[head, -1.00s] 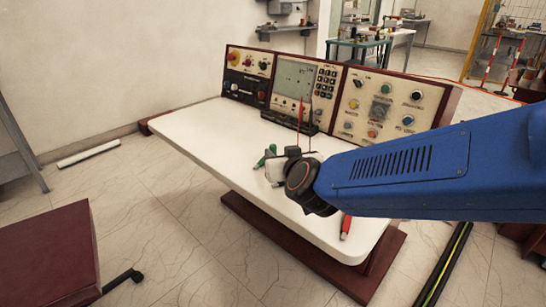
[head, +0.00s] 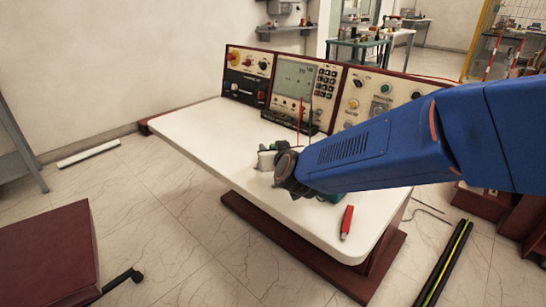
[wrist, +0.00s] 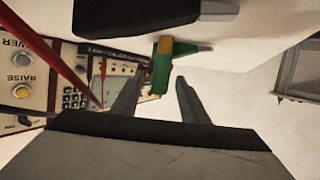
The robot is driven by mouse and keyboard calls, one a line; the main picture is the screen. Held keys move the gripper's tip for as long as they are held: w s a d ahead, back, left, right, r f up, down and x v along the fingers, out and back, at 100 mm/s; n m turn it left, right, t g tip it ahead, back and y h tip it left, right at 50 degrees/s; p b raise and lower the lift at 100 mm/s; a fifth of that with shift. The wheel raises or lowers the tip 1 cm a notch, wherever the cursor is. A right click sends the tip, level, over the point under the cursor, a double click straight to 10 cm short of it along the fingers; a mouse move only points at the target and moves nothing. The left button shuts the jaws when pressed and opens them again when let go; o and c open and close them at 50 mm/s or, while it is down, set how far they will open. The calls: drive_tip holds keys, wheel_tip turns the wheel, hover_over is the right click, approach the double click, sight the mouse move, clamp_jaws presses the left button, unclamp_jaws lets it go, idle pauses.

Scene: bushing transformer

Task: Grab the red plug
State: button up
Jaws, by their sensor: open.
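The red plug (head: 346,222) lies on the white table top (head: 200,140), near its front right edge, in the head view. It is fully visible and nothing touches it. My gripper (wrist: 157,78) is open, with a gap between its fingers in the wrist view. In the head view its fingers are mostly hidden by my wrist, which is up and left of the red plug. A green plug (wrist: 161,68) with a yellowish end shows beyond the fingertips. I cannot make out the red plug in the wrist view.
A control console (head: 300,88) stands along the table's back, with thin upright rods (head: 300,118) before it. A green thing (head: 331,198) shows partly beneath my arm. The table's left part is clear. A brown-red seat (head: 45,250) is at lower left.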

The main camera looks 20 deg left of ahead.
clamp_jaws()
